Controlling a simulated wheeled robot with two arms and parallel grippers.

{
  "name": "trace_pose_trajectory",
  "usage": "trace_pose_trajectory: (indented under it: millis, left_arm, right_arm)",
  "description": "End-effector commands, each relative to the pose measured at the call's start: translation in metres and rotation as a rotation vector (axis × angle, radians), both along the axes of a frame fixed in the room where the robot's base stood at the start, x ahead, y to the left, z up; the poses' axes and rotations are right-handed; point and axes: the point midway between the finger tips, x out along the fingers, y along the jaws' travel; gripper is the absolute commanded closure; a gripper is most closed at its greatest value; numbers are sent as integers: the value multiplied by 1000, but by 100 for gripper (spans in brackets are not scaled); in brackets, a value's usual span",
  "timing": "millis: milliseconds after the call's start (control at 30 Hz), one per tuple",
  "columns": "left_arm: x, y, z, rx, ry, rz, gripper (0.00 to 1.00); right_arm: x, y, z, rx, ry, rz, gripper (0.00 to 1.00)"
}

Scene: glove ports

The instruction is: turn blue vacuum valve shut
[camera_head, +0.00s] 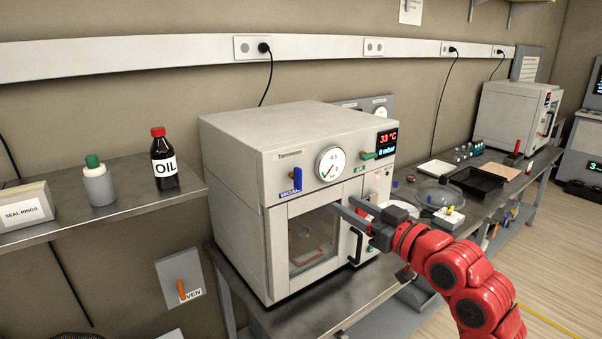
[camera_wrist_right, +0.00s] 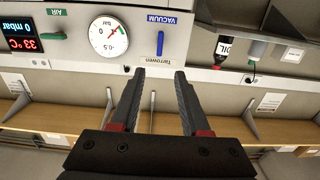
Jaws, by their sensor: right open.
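The blue vacuum valve (camera_head: 297,178) is a short lever on the upper left of the oven's front. Its lever stands upright above a blue label. In the right wrist view, which is upside down, the blue lever (camera_wrist_right: 160,43) lies just beyond my fingertips, in line with the gap between them. My right gripper (camera_head: 343,206) is open and empty in front of the oven door, to the right of and lower than the valve in the head view. It shows in the wrist view too (camera_wrist_right: 160,74), apart from the lever. My left gripper is out of view.
The pressure dial (camera_head: 330,164) and green air valve (camera_head: 369,156) sit right of the blue valve. The door handle (camera_head: 356,246) juts out below. A shelf at left holds an oil bottle (camera_head: 164,160). A bench with trays (camera_head: 477,182) is at right.

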Motion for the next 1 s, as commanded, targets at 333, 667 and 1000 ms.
trace_pose_trajectory:
  millis: [333, 667, 1000]
  left_arm:
    - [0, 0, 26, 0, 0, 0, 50]
    - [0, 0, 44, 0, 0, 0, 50]
    - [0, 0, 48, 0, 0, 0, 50]
  right_arm:
    - [63, 48, 4, 3, 3, 4, 54]
    - [116, 85, 3, 5, 1, 1, 54]
    - [132, 95, 1, 5, -3, -2, 54]
